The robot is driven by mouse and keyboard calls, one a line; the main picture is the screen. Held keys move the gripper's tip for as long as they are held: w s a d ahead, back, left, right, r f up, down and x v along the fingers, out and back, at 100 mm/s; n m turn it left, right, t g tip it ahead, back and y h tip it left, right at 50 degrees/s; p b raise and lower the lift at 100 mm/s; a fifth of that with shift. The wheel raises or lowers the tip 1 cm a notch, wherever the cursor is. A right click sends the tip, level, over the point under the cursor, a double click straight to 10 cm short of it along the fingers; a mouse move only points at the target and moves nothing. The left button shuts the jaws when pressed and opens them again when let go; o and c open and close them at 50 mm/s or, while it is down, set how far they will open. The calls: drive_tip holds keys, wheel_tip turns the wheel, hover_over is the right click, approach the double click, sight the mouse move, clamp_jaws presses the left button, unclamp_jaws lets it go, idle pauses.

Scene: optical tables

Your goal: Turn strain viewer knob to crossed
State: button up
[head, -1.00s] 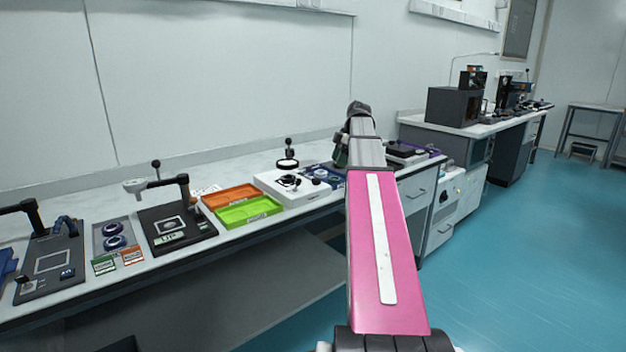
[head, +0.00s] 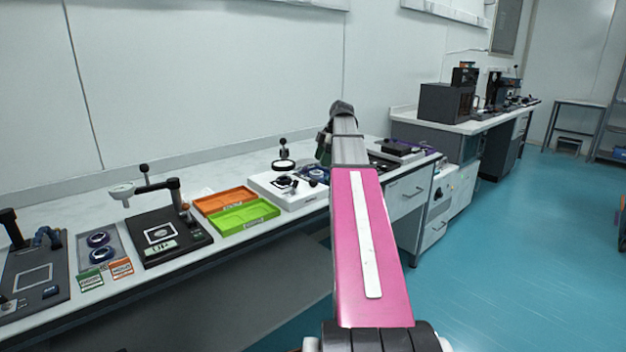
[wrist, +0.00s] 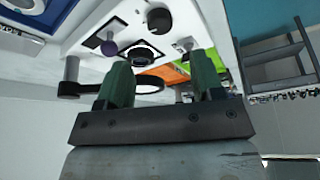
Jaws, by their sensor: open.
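The strain viewer appears to be the white box (head: 297,200) on the bench, with dark parts on top and a black-handled ring behind it. In the wrist view a white panel (wrist: 185,30) carries a round black knob (wrist: 158,20), a smaller purple-grey knob (wrist: 108,46) and a dark round lens (wrist: 143,54). A dark ring on an arm (wrist: 148,85) shows behind the fingers. My gripper (wrist: 162,62) is open, its two green fingers apart with nothing gripped. They look apart from the black knob. In the head view my arm hides most of the gripper. I cannot read the knob's setting.
Orange (head: 225,198) and green (head: 243,217) trays sit left of the white box. Further left are a black stand (head: 165,240) and a grey tray (head: 100,252) with round parts. Blue and dark devices lie close behind my arm. Blue floor is clear at right.

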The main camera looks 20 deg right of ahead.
sight(314, 180)
drive_tip(key=x, duration=0.8)
drive_tip(key=shift+f, duration=0.3)
drive_tip(key=c, duration=0.9)
